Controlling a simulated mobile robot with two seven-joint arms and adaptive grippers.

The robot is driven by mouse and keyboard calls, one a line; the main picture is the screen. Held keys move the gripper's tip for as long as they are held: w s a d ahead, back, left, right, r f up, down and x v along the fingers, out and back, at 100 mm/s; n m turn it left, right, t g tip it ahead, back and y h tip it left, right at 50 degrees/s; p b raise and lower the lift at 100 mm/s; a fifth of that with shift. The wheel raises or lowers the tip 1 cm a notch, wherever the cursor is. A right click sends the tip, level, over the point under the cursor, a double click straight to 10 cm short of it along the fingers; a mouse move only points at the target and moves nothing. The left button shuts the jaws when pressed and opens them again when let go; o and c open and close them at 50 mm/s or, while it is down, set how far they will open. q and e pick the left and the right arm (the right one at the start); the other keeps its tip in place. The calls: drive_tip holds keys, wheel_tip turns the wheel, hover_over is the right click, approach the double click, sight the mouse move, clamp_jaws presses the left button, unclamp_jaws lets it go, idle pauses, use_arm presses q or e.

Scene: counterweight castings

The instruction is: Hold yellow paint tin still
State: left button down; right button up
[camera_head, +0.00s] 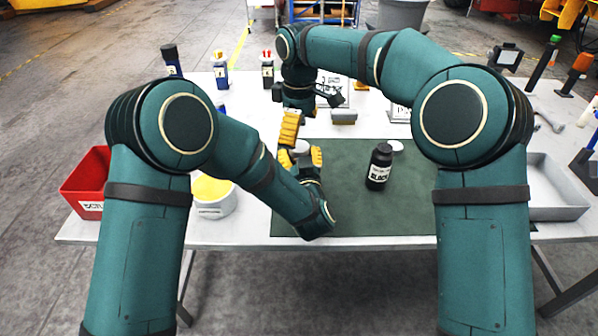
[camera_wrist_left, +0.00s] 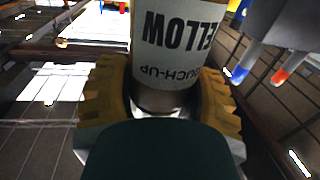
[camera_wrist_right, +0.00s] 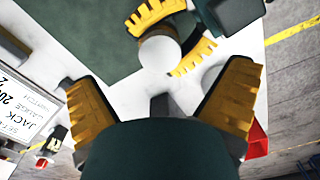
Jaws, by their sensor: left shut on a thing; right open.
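The yellow paint tin, labelled "YELLOW TOUCH-UP" in the left wrist view (camera_wrist_left: 178,50), is between the fingers of my left gripper (camera_head: 301,158). The fingers are shut on its sides. Its round white top (camera_wrist_right: 160,52) shows between the yellow fingers in the right wrist view; in the head view the tin (camera_head: 302,146) is mostly hidden. My right gripper (camera_head: 290,127) is open and empty, just behind and above the tin. Its spread fingers also show in the right wrist view (camera_wrist_right: 160,100), with the tin beyond them.
A black bottle (camera_head: 379,168) stands on the dark green mat (camera_head: 345,205), with a white disc (camera_head: 396,145) near it. A white tub with yellow contents (camera_head: 214,207) and a red bin (camera_head: 85,180) are at left. A grey tray (camera_head: 555,205) is at right. Bottles stand behind.

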wheel_tip(320, 180, up, 12)
idle(0.6)
use_arm(q)
drive_tip(key=shift+c, duration=0.9)
unclamp_jaws()
drive_tip(key=s+d, duration=0.1)
drive_tip(key=s, duration=1.1)
drive_tip(key=shift+d, duration=0.4)
